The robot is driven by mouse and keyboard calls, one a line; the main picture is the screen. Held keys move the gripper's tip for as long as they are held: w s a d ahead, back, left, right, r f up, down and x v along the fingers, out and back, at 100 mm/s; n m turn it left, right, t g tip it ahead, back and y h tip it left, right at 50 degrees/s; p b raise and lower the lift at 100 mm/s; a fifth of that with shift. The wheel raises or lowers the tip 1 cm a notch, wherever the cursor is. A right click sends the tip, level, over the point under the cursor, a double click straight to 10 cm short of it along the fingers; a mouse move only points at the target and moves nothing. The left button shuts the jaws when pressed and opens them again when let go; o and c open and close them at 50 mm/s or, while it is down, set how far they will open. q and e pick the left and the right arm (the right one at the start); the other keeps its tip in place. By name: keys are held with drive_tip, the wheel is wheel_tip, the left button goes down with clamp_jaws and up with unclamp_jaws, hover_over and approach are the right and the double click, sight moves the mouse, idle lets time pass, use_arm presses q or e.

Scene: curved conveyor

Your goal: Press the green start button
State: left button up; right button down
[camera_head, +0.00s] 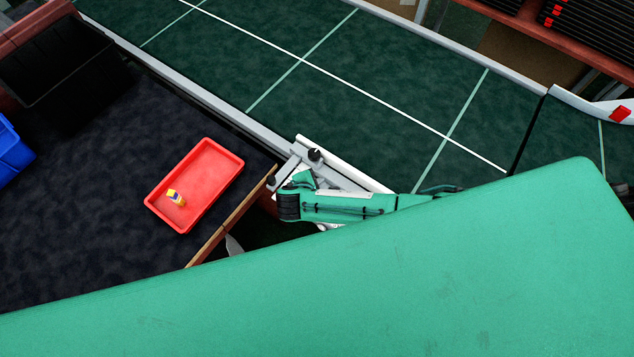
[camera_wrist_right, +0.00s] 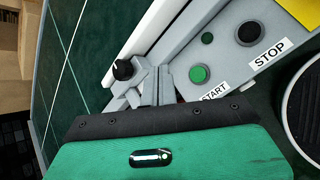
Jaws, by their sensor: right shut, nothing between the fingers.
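The green start button (camera_wrist_right: 199,73) is a round green disc on a grey control panel (camera_wrist_right: 228,62), beside the label START. My right gripper (camera_wrist_right: 150,74) is shut and empty, to the left of the button in the right wrist view, and no contact with it shows. In the head view my green right arm reaches the conveyor's near edge, where the panel is largely hidden, and I cannot make out the button there. My left gripper is not in view.
A black stop button (camera_wrist_right: 249,33) and a smaller green disc (camera_wrist_right: 207,38) share the panel. A black knob (camera_wrist_right: 123,68) stands close to the fingers. The green conveyor (camera_head: 310,80) runs behind. A red tray (camera_head: 209,165) holding a small yellow item (camera_head: 176,197) lies on the dark table at left.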

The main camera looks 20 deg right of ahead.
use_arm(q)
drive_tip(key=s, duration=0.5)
use_arm(e)
wheel_tip(320, 180, down, 4)
drive_tip(key=shift+s+r+b, duration=0.15)
drive_tip(key=shift+b, duration=0.85)
wheel_tip(320, 180, down, 3)
drive_tip(key=b, duration=0.2)
drive_tip(key=shift+r+b, duration=0.1)
drive_tip(key=shift+b, duration=0.25)
drive_tip(key=shift+f+b, duration=0.55)
drive_tip(key=shift+f, duration=0.3)
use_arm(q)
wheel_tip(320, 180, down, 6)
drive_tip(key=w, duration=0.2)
use_arm(e)
drive_tip(key=shift+f, duration=0.1)
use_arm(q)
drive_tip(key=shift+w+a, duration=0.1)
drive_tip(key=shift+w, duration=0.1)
use_arm(e)
drive_tip(key=shift+f, duration=0.1)
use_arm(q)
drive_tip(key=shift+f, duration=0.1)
use_arm(e)
drive_tip(key=shift+f, duration=0.3)
